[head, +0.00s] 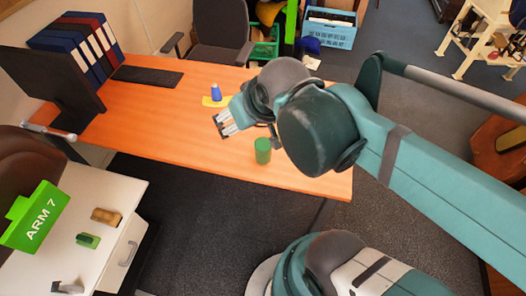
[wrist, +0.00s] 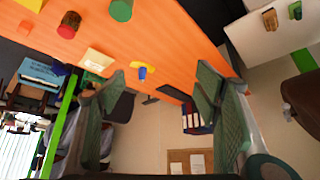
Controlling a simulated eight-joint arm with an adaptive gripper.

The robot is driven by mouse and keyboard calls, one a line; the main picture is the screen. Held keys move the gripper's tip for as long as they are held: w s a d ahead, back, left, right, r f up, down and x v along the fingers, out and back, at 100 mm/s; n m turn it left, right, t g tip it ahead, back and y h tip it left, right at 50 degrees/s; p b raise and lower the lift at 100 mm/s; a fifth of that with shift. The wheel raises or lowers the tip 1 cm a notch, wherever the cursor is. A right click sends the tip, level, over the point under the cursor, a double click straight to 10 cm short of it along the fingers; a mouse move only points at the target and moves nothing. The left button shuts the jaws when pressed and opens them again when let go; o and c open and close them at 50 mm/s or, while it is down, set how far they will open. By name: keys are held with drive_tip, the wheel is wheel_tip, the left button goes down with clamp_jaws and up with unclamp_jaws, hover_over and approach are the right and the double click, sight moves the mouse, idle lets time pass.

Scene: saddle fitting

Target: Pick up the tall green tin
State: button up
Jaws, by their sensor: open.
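The tall green tin (head: 263,151) stands upright on the orange table near its front edge, right of centre in the head view. In the wrist view the green tin (wrist: 121,9) is at the top edge, partly cut off. My gripper (head: 222,124) is above the table, to the left of the tin and apart from it. In the wrist view my gripper (wrist: 160,84) has its fingers spread wide with nothing between them.
A red tin (wrist: 69,24) stands on the table (head: 160,125) near the green one. A blue object (head: 215,92) sits by a yellow piece. A monitor (head: 55,85) and binders (head: 88,40) are at the left. A white cabinet (head: 125,190) holds small blocks.

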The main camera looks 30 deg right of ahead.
sight(263, 144)
drive_tip(key=w+d+f+m+g+b, duration=0.2)
drive_tip(key=w+d+f+m, duration=0.1)
drive_tip(key=f, duration=0.6)
drive_tip(key=w+d+f+m+g+b, duration=0.2)
drive_tip(key=d+f+m, duration=0.3)
drive_tip(key=f+m, duration=0.3)
drive_tip(key=w+d+f+m+g+b, duration=0.2)
drive_tip(key=f+m, duration=0.4)
drive_tip(key=f, duration=0.5)
drive_tip(key=shift+w+d+f+g+b, duration=0.1)
drive_tip(key=shift+w+d+g+b, duration=0.15)
drive_tip(key=shift+w+d, duration=0.35)
drive_tip(key=shift+w+d+f+g+b, duration=0.15)
drive_tip(key=shift+w+d+b, duration=0.25)
drive_tip(key=shift+w, duration=0.3)
drive_tip(key=shift+d+f+m, duration=0.2)
drive_tip(key=shift+f+m, duration=0.2)
drive_tip(key=shift+f, duration=0.15)
drive_tip(key=shift+f+b, duration=0.35)
drive_tip(key=shift+f, duration=0.95)
drive_tip(key=shift+f, duration=0.15)
drive_tip(key=shift+w+d+f+b, duration=0.1)
drive_tip(key=shift+f+b, duration=0.35)
drive_tip(key=shift+f, duration=0.8)
drive_tip(key=shift+w+f+b, duration=0.1)
drive_tip(key=shift+f+b, duration=0.35)
drive_tip(key=shift+f, duration=0.75)
drive_tip(key=shift+s, duration=0.1)
drive_tip(key=shift+c, duration=0.2)
